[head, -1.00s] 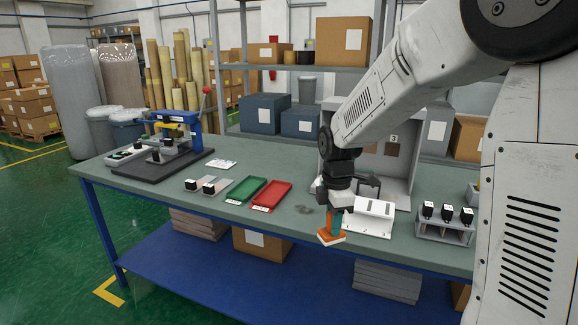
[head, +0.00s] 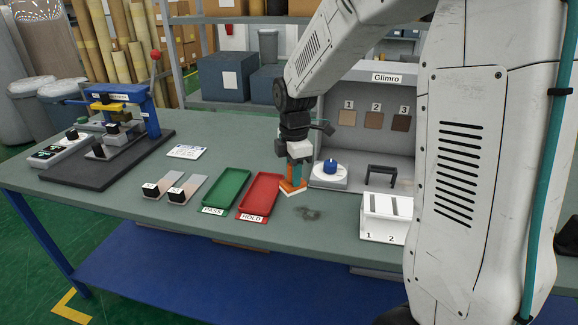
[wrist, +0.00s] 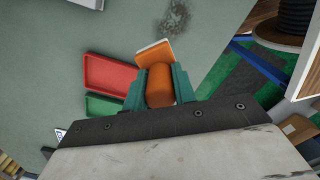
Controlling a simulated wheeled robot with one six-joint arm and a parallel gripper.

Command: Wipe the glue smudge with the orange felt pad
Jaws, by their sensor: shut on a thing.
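The dark grey glue smudge (head: 308,213) is on the green-grey table top, in front of the grey cabinet. It also shows at the top of the wrist view (wrist: 174,18). My gripper (head: 293,172) is shut on the orange felt pad (head: 289,187), its teal fingers on either side of the pad's orange handle in the wrist view (wrist: 159,86). The pad has a pale edge and is tilted in the picture. It is just behind and left of the smudge, beside the red tray, and apart from the smudge. I cannot tell whether it touches the table.
The red HOLD tray (head: 259,196) and green PASS tray (head: 220,194) lie left of the pad. A white round base with a blue top (head: 330,168) stands close on the right. A white slotted block (head: 386,217) stands further right. The table front beyond the smudge is clear.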

